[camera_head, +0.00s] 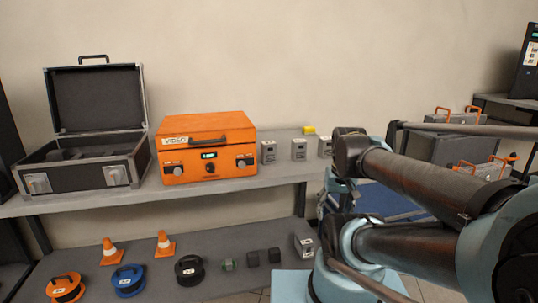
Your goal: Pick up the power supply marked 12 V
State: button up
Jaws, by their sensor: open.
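Several small grey boxes with pale labels look like power supplies. Three stand upright in a row on the upper shelf, right of the orange case: a left one (268,152), a middle one (299,149) and a right one (325,147), which is close to my arm in the picture. A similar pale grey box (303,245) is on the lower shelf. Their markings are too small to read, so I cannot tell which is 12 V. My arm fills the right side. I cannot make out my gripper's fingers in this view.
An orange case marked VIDEO (208,150) and an open black case (95,125) stand on the upper shelf (110,199). A yellow item (309,130) lies behind the boxes. Cones (165,244), cable reels (128,280) and small dark blocks (253,258) occupy the lower shelf.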

jog(key=w+a+r+m+g+y, duration=0.1)
jog(key=w+a+r+m, duration=0.2)
jog(key=w+r, duration=0.55)
notch_tip(320, 180, up, 15)
jog(key=m+g+y, duration=0.3)
jog(key=m, duration=0.7)
send_over(271, 142)
jog(key=w+d, duration=0.2)
jog(key=d, duration=0.3)
jog(key=x, duration=1.1)
jog(key=shift+s+f, duration=0.1)
jog(key=shift+s, duration=0.1)
jog(key=shift+w+x, duration=0.2)
jog(key=shift+x, duration=1.1)
jog(key=shift+w+x, duration=0.2)
jog(key=shift+x, duration=1.1)
jog(key=shift+a, duration=0.1)
jog(key=c, duration=1.4)
jog(key=shift+o, duration=0.2)
